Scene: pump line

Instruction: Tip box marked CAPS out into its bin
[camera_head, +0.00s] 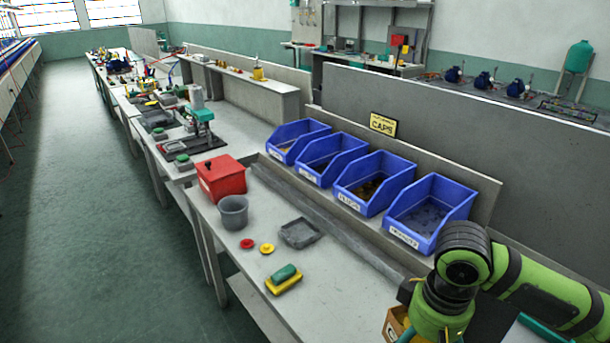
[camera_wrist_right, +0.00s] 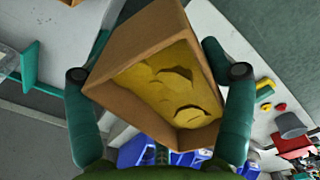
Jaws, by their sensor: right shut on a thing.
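My right gripper (camera_wrist_right: 160,72) is shut on an open brown cardboard box (camera_wrist_right: 135,45), with one finger on each side. Yellow pieces (camera_wrist_right: 165,85) lie inside it. In the head view the box (camera_head: 393,326) shows at the bottom edge, partly hidden by my right arm; only the start of its label shows. Several blue bins stand in a row: the first (camera_head: 287,150), second (camera_head: 313,178), third (camera_head: 357,203) and nearest (camera_head: 415,238). A yellow sign reading CAPS (camera_head: 383,124) stands behind the row. The bin labels are too small to read surely. My left gripper is not in view.
A red box (camera_head: 220,184), a grey cup (camera_head: 233,215), a dark tray (camera_head: 299,235), red and yellow discs, and a green-and-yellow block (camera_head: 284,283) stand on the bench. A grey panel rises behind the bins. The bench front near the block has some clear room.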

